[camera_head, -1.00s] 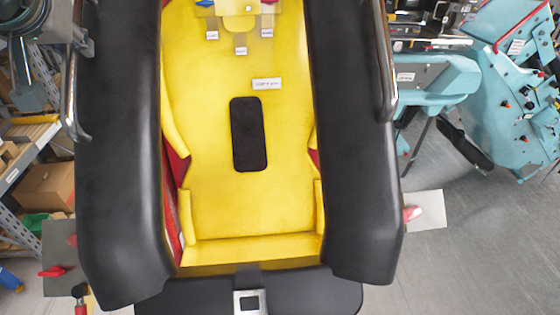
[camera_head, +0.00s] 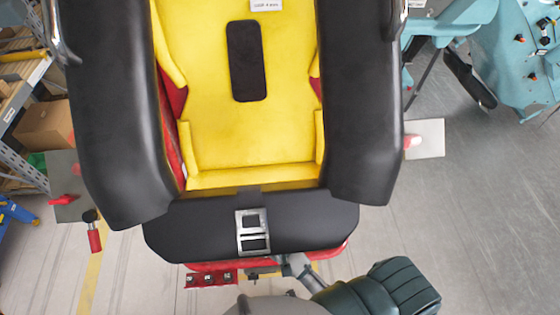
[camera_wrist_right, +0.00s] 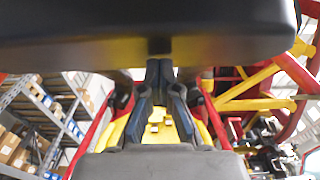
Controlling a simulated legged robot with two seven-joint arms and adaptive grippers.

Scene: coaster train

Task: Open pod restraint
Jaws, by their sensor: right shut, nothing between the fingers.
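The pod seat (camera_head: 285,130) is yellow with a black pad in the middle of its back. The black U-shaped restraint (camera_head: 362,120) runs down both sides of it. A black lower pad (camera_head: 190,226) lies across the seat's front, with a metal buckle (camera_head: 252,212) at its middle. In the right wrist view, a wide black pad (camera_wrist_right: 90,30) fills the top. My right gripper (camera_wrist_right: 160,66) is shut and empty, its dark fingers pointing up just below that pad; whether they touch it I cannot tell. My left gripper is not in view.
A red base edge (camera_head: 205,268) shows below the lower pad. Grey plates with red knobs stand out at left (camera_head: 66,190) and right (camera_head: 425,140). Shelves with boxes (camera_head: 45,125) are at the left, a teal machine (camera_head: 520,60) at upper right. Grey floor is clear at right.

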